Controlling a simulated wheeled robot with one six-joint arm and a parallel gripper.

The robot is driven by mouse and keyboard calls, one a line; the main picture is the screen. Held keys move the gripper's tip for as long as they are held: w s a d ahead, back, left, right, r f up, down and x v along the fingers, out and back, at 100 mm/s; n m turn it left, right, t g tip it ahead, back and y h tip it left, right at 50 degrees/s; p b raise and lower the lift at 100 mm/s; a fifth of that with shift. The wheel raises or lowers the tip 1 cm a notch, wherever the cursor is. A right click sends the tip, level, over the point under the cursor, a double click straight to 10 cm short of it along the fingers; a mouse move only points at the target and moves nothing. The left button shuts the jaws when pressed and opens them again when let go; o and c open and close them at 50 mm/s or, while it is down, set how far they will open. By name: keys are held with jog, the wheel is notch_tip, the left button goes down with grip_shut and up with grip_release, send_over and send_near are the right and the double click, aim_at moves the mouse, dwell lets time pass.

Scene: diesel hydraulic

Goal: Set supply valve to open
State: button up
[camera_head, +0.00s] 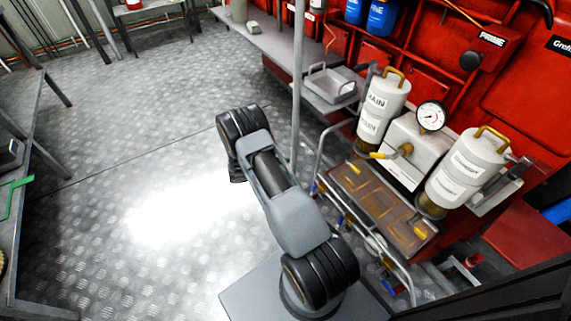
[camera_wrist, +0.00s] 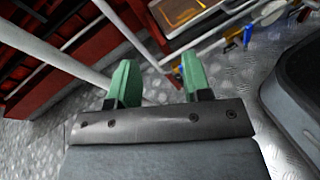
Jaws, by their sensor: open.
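A yellow-handled valve (camera_head: 392,152) sits on the front of a white gauge unit (camera_head: 410,135), between two white cylinders. The left cylinder (camera_head: 372,112) reads "DRAIN" or similar; the right cylinder's (camera_head: 462,172) label is too small to read. Small blue-handled fittings (camera_head: 341,219) sit lower on the piping. I cannot tell which of these is the supply valve. In the wrist view, a blue handle (camera_wrist: 248,34) shows at upper right. My gripper (camera_wrist: 158,80) has two green fingertips spread apart with nothing between them. It is hidden in the head view, where my arm shows left of the unit.
A grey pole (camera_head: 297,90) and a curved rail (camera_head: 322,150) stand between my arm and the unit. A drip tray (camera_head: 382,208) lies before the cylinders. A bench (camera_head: 262,42) is behind. The metal floor (camera_head: 130,130) at left is clear.

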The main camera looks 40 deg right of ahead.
jog(key=shift+r, duration=0.35)
jog(key=shift+c, duration=0.3)
